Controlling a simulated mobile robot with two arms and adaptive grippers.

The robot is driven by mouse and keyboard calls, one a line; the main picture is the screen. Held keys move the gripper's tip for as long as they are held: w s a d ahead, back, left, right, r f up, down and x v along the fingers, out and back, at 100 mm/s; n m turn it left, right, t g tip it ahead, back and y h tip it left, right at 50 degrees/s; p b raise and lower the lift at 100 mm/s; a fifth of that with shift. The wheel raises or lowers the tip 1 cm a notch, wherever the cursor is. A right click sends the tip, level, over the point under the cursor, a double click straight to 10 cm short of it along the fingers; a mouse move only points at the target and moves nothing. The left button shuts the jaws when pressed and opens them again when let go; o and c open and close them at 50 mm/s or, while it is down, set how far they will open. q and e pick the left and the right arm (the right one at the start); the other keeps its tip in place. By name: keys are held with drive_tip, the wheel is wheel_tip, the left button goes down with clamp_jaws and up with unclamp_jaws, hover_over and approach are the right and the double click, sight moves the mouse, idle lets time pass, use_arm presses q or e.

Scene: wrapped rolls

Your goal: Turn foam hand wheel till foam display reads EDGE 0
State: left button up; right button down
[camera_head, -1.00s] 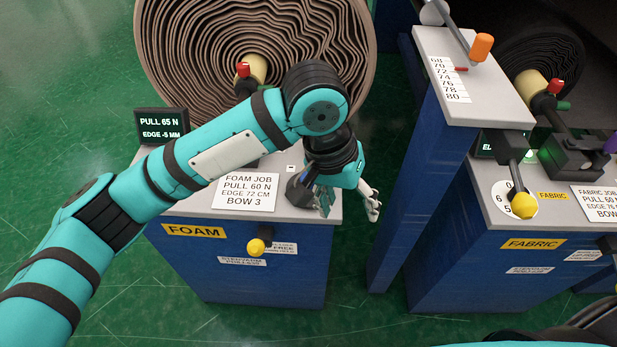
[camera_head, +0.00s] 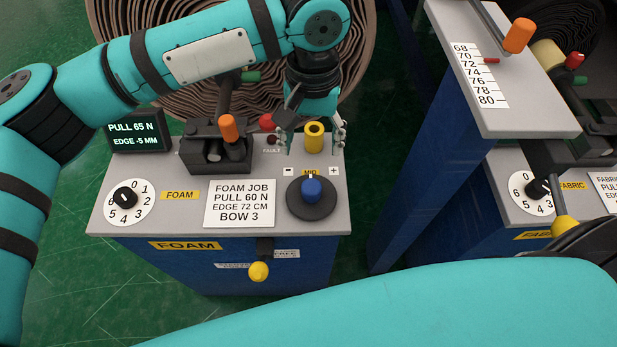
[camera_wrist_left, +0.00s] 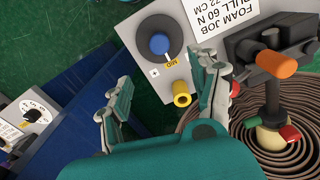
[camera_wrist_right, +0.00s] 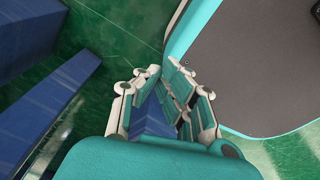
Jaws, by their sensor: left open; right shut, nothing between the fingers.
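The foam display (camera_head: 136,131) reads PULL 65 N and EDGE -5 MM. A dark round wheel with a blue knob (camera_head: 311,190) sits at the right front of the foam stand's top, by the MID, minus and plus marks. It also shows in the left wrist view (camera_wrist_left: 159,43). My left gripper (camera_head: 315,140) is open, pointing down behind the wheel, its fingers either side of a yellow cylinder (camera_head: 314,136); I cannot tell whether they touch it. In the left wrist view the yellow cylinder (camera_wrist_left: 182,96) lies nearer the right finger. My right gripper (camera_wrist_right: 160,95) is shut and empty.
An orange-tipped lever (camera_head: 229,128) stands left of my left gripper. A numbered foam dial (camera_head: 126,197) and foam job card (camera_head: 240,203) share the stand's top. The blue scale post (camera_head: 425,150) stands to the right.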

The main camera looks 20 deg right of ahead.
use_arm(q)
hover_over(311, 186)
wheel_tip(311, 186, down, 6)
drive_tip(key=shift+s+r, duration=0.15)
drive_tip(key=shift+r, duration=0.1)
wheel_tip(311, 186, down, 9)
drive_tip(key=shift+f, duration=0.7)
drive_tip(key=c, duration=1.2)
use_arm(e)
drive_tip(key=shift+s+d+r, duration=0.15)
drive_tip(key=shift+s+r, duration=0.05)
drive_tip(key=shift+s, duration=0.7)
use_arm(q)
drive_tip(key=shift+p, duration=0.3)
